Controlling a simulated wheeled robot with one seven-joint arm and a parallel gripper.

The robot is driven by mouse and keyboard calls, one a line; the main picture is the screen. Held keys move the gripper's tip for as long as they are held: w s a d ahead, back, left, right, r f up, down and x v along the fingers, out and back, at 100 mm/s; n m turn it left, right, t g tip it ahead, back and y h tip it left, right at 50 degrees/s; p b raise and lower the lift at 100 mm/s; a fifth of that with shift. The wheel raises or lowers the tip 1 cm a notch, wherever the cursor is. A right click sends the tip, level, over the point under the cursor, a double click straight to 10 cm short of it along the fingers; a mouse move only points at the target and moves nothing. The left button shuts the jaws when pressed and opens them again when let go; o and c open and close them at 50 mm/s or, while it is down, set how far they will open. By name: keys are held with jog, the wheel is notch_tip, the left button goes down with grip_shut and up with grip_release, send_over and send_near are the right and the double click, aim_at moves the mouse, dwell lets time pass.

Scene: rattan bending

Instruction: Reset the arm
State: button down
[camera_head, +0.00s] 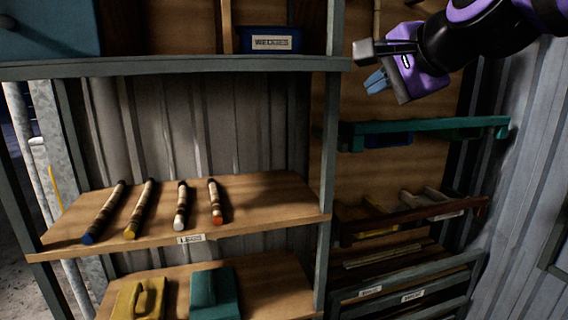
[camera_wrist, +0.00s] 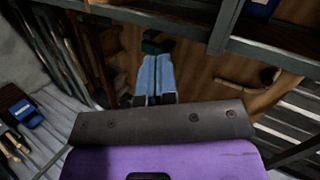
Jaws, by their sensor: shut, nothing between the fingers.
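My gripper (camera_head: 376,81) is at the upper right of the head view, at the end of my black and purple arm. It hangs in front of the right-hand shelf bay, above a green rail (camera_head: 430,124). In the wrist view the two blue fingers of my gripper (camera_wrist: 156,62) lie side by side with no visible gap. They are shut and hold nothing. A dark green object (camera_wrist: 157,45) shows just past the fingertips; I cannot tell whether they touch it.
Several rattan rods with coloured ends (camera_head: 140,208) lie on the middle wooden shelf (camera_head: 270,205) at left. A yellow block (camera_head: 138,300) and a green block (camera_head: 214,294) sit below. A box labelled WEDGES (camera_head: 271,41) stands on the top shelf. A grey post (camera_head: 329,150) divides the bays.

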jog(key=s+d+f+n+g+h, duration=0.5)
jog(key=s+d+f+n, duration=0.5)
jog(key=s+d+f, duration=0.5)
jog(key=s+f+g, duration=0.1)
jog(key=s, duration=0.2)
jog(key=shift+d+n, duration=0.15)
jog(key=shift+n, duration=0.25)
jog(key=shift+s, duration=0.1)
